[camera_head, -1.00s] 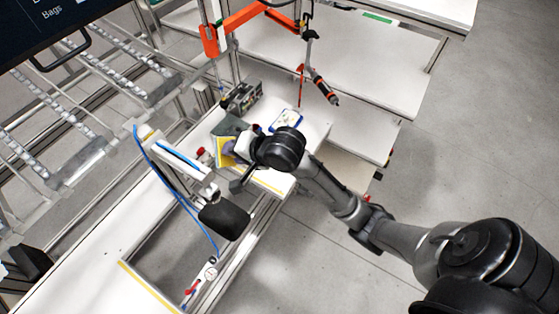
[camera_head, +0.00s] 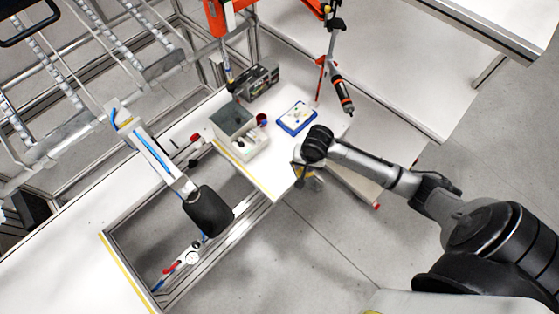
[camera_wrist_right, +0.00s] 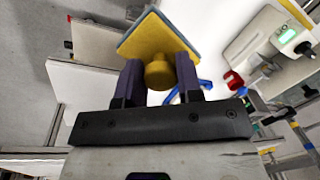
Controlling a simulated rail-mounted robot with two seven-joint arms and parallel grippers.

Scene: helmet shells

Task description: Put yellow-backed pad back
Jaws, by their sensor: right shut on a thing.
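The yellow-backed pad (camera_wrist_right: 155,38) shows in the right wrist view, its flat yellow back towards the camera and a blue-grey layer along its edge. A round yellow knob (camera_wrist_right: 160,74) stands out from its back. My right gripper (camera_wrist_right: 158,70) is shut on this knob, one dark purple finger on each side. In the head view, my right gripper (camera_head: 306,178) is at the right front corner of the white worktable (camera_head: 268,180). The pad is mostly hidden there by my wrist. My left gripper is not in view.
A grey-topped box (camera_head: 232,119) with a white front stands on the table, beside a red cup (camera_head: 262,119). A blue-edged tray (camera_head: 297,118) lies behind my wrist. A fixture with a black rounded end (camera_head: 207,210) stands left. An orange-tipped tool (camera_head: 342,92) hangs above.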

